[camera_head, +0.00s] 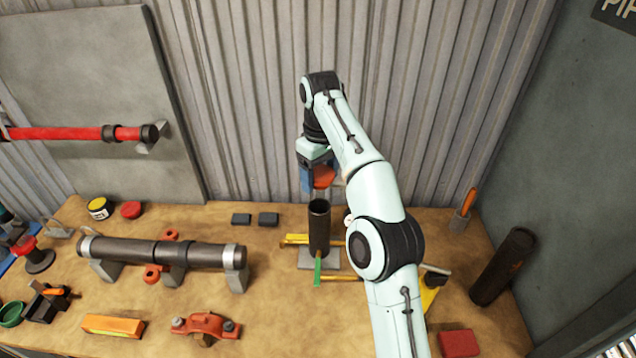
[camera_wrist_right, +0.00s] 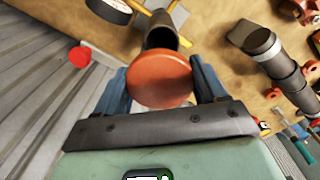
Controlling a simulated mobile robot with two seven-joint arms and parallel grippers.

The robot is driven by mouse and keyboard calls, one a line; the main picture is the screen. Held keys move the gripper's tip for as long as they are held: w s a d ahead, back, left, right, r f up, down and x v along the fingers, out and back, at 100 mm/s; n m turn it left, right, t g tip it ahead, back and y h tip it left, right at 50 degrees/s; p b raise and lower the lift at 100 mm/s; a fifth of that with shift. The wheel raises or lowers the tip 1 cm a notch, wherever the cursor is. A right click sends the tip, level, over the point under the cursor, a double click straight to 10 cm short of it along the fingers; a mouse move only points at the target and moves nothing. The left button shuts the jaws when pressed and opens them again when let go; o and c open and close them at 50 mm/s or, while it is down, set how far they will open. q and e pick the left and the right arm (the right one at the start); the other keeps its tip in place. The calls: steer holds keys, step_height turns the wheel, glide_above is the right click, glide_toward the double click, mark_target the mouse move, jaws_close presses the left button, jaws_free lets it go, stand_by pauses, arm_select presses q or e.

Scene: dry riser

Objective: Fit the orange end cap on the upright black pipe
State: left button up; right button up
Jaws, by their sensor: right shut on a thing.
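The orange end cap (camera_head: 323,178) is held between the blue fingers of my right gripper (camera_head: 320,183). In the right wrist view the cap's round face (camera_wrist_right: 160,82) fills the space between the fingertips. The black pipe (camera_head: 319,232) stands upright on a grey base plate (camera_head: 304,259) on the bench, its open end up. In the head view the cap is above the pipe mouth with a small gap. In the right wrist view the pipe (camera_wrist_right: 161,32) shows behind the cap, which hides part of it. My left gripper does not show.
A dark horizontal pipe (camera_head: 160,252) lies on grey supports to the left. An orange-red clamp (camera_head: 205,326) and an orange box (camera_head: 112,326) lie in front. Corrugated wall (camera_head: 250,100) rises behind the bench.

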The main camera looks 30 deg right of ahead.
mark_target(319, 204)
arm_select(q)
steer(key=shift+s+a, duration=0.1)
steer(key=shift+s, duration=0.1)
arm_select(e)
steer(key=shift+s+a, duration=0.15)
steer(key=shift+s, duration=0.05)
steer(key=shift+w+f+b, duration=0.1)
steer(key=shift+f+b, duration=0.25)
steer(key=shift+f, duration=0.55)
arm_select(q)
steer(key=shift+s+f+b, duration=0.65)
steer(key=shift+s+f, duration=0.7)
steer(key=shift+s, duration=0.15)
arm_select(e)
steer(key=shift+f, duration=1.95)
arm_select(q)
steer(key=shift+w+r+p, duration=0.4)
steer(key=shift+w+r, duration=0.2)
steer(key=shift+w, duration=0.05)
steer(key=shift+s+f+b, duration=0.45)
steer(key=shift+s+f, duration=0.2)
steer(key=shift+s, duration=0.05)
arm_select(e)
steer(key=shift+f, duration=1.8)
steer(key=o, duration=1.3)
